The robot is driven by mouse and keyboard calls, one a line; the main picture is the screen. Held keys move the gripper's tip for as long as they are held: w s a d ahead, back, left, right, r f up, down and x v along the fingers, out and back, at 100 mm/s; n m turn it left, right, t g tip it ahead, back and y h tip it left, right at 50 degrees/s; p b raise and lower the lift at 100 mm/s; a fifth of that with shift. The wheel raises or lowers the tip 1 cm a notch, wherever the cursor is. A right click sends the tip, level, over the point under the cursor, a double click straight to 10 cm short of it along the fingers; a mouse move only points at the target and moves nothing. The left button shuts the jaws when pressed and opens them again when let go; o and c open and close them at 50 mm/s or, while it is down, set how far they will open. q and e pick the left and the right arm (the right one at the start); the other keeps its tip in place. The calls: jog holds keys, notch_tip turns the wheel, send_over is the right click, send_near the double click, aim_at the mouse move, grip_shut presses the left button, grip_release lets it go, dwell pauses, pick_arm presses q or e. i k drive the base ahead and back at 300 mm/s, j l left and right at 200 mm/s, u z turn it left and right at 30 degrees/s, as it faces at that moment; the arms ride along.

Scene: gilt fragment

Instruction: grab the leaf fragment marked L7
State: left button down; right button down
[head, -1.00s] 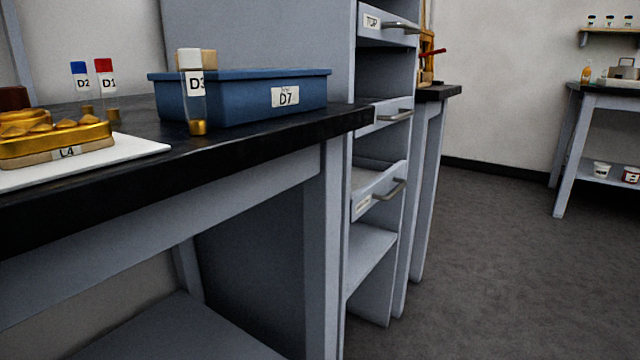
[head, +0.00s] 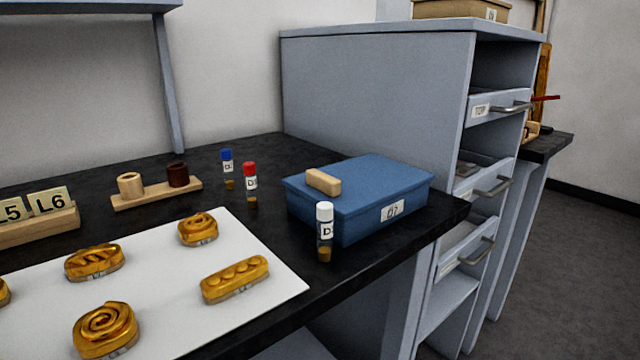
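Gilt fragments lie on a white sheet (head: 190,290) on the black bench. One has a spiral (head: 106,326), one a twisted pattern (head: 94,262), one a smaller curl (head: 198,229), and one a row of bumps (head: 235,279). Another is cut off at the left edge. Their front labels are too small to read, so I cannot tell which is L7. Cream tiles marked L5 (head: 12,209) and L6 (head: 47,202) stand on a wooden rack (head: 38,229) at the left. Neither of my grippers is in view.
A blue box (head: 365,190) with a cream block (head: 323,181) on top sits near the bench's right end. Vials with white (head: 325,232), red (head: 250,184) and blue (head: 227,168) caps stand nearby. A wooden holder (head: 157,193) is behind the sheet. A grey drawer cabinet (head: 380,90) adjoins the bench.

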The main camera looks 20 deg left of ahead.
aim_at(96, 261)
jog(key=k+j+u, duration=0.1)
jog(key=u, duration=1.25)
